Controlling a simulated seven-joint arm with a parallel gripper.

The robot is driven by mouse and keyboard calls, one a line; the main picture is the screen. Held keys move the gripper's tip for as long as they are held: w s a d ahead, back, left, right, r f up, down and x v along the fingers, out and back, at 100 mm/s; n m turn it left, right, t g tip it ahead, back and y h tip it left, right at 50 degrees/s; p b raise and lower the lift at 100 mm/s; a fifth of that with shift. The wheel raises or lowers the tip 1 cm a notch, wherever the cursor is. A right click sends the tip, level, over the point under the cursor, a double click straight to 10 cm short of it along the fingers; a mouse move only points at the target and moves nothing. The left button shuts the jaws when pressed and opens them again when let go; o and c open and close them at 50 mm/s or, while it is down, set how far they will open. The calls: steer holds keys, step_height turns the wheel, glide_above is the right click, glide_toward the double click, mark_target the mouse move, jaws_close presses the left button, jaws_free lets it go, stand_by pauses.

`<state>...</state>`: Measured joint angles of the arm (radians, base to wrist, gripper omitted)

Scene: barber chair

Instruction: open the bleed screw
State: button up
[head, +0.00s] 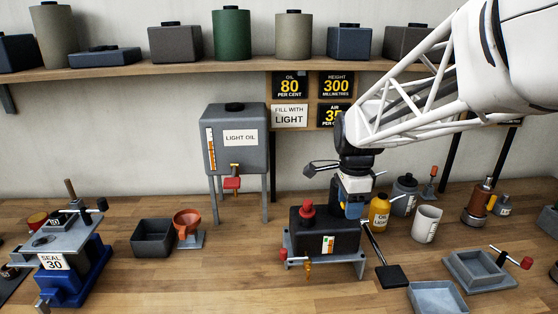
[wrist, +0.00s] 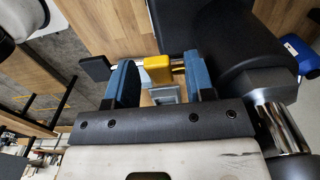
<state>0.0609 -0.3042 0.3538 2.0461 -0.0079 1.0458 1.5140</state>
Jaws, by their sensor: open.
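A black pump unit (head: 325,236) with a red cap on top stands on a grey base plate on the bench. A small brass fitting (head: 308,270) is at its lower front and a red knob (head: 283,256) at its left; I cannot tell for sure which part is the bleed screw. My gripper (head: 350,210) points down at the unit's right end. In the wrist view its blue fingers (wrist: 159,80) are apart, on either side of a yellow block (wrist: 157,68) with a metal rod; contact cannot be told.
A pedal lever with a black pad (head: 391,276) reaches out right of the unit. A yellow oil bottle (head: 379,211) and a white cup (head: 426,224) stand close behind it. A light oil tank (head: 234,150) stands behind left. Bare bench lies in front.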

steer(key=shift+r, duration=0.1)
steer(key=shift+r, duration=3.8)
steer(key=shift+s, duration=0.1)
steer(key=s+a+f+n+t, duration=0.1)
steer(key=s+f+n, duration=0.2)
steer(key=s+n, duration=0.6)
steer(key=s+a+f+n+t, duration=0.1)
steer(key=s+f+n, duration=0.3)
steer(key=s+n, duration=0.4)
steer(key=s+a, duration=0.1)
steer(key=s, duration=0.5)
steer(key=shift+f+n+t, duration=0.15)
steer(key=shift+n+t, duration=0.15)
steer(key=shift+n, duration=0.1)
